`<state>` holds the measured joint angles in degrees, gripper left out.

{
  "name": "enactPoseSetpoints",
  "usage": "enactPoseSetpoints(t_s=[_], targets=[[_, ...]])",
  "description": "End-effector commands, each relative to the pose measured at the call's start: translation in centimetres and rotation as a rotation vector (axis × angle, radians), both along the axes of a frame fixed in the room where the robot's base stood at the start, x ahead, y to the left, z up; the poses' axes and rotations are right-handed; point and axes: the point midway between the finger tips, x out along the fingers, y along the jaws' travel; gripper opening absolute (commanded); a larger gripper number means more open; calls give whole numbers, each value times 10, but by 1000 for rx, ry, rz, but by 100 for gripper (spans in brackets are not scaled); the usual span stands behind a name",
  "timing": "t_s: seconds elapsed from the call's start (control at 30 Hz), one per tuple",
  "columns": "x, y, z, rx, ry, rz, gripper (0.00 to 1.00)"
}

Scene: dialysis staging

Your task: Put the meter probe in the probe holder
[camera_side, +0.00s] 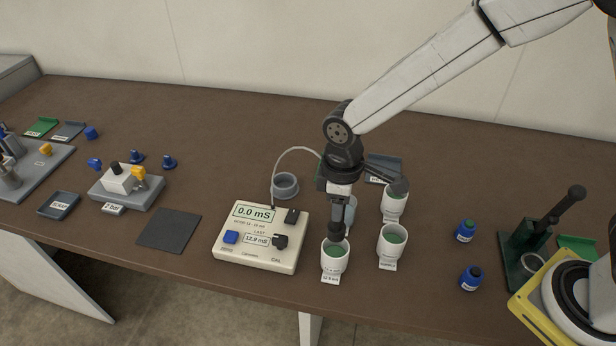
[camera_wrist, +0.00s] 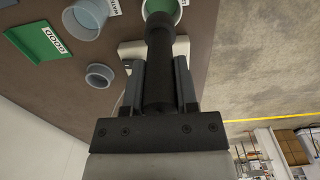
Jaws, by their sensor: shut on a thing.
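The black meter probe (camera_wrist: 160,85) stands between the fingers of my gripper (camera_wrist: 160,72), which is shut on it. In the side view the probe (camera_side: 337,229) points down at the front white cup of green liquid (camera_side: 334,262); I cannot tell whether its tip is inside the rim. The meter (camera_side: 262,254) is left of the cup and reads 0.0 mS, last 12.9 mS; a pale cable arches from it toward my gripper (camera_side: 341,195). An empty round grey cup, apparently the probe holder (camera_side: 285,187), stands behind the meter and also shows in the wrist view (camera_wrist: 101,76).
Two more white cups (camera_side: 391,246) (camera_side: 394,207) stand right of the probe. A dark mat (camera_side: 168,230) lies left of the meter.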

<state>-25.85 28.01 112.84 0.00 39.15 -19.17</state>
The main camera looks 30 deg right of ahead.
Motion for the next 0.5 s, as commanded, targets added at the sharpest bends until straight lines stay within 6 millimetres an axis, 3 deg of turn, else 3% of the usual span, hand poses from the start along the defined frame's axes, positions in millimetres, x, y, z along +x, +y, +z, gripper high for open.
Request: enactPoseSetpoints(t_s=[0.27, 0.5], targets=[[35, -9, 8, 1, -1, -4, 0], [80, -27, 19, 1, -1, -4, 0]])
